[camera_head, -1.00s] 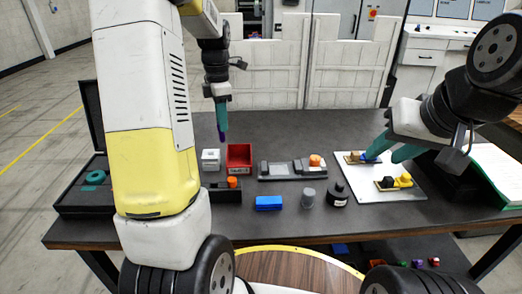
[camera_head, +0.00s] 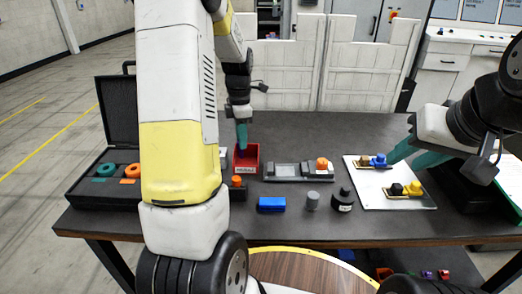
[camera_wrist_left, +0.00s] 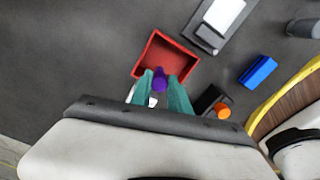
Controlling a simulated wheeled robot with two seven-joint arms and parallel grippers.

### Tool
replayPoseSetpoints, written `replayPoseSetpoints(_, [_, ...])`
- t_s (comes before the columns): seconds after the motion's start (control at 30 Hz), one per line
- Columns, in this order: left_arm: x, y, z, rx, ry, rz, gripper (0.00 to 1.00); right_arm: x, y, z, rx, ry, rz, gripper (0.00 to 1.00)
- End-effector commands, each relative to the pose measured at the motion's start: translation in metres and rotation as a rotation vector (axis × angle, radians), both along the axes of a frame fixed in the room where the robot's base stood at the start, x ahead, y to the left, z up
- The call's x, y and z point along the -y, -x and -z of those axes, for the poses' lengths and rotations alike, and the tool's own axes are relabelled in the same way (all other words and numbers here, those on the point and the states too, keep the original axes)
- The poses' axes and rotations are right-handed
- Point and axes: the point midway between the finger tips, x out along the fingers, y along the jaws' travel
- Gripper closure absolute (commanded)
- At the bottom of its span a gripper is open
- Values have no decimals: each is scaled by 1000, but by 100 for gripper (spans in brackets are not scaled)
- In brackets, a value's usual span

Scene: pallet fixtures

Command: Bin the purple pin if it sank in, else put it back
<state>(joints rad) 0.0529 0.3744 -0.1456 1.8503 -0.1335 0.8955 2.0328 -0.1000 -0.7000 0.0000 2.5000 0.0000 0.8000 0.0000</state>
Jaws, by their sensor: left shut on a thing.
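My left gripper (camera_head: 242,140) points down over the red bin (camera_head: 252,170). In the left wrist view its teal fingertips (camera_wrist_left: 161,85) are shut on the purple pin (camera_wrist_left: 160,80). The pin is over the opening of the red bin (camera_wrist_left: 150,50), near its lower side; I cannot tell how deep it hangs. In the head view the pin is not clearly seen. My right gripper (camera_head: 408,154) has its teal fingers apart and empty, beside the white board at the right.
A white block (camera_head: 223,157) is partly hidden behind my left arm. A black block with an orange peg (camera_head: 237,182), a grey fixture (camera_head: 290,171), a blue block (camera_head: 271,204), a grey cylinder (camera_head: 312,200) and a black bottle (camera_head: 343,200) stand nearby. An open black case (camera_head: 122,120) lies left.

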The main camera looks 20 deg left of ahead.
Motion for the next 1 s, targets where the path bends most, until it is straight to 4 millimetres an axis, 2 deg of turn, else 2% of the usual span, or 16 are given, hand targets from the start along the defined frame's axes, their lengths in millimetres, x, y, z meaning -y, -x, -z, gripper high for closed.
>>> replayPoseSetpoints(0.1, [0,0,0,0,0,0,100,0,0,0,0,0,0,64])
replayPoseSetpoints(0.13, [0,0,0,0,0,0,76,0,0,0,0,0,0,64])
replayPoseSetpoints(0.23, [0,0,0,1,-1,0,57,0,0,0,0,0,0,64])
replayPoseSetpoints(0.27, [0,0,0,1,-1,0,53,0,0,0,0,0,0,64])
replayPoseSetpoints(0.63, [0,-1,-6,3,-1,0,53,0,0,0,0,0,0,64])
replayPoseSetpoints(1.0, [0,-1,-64,4,-1,-1,53,0,0,0,0,0,0,64])
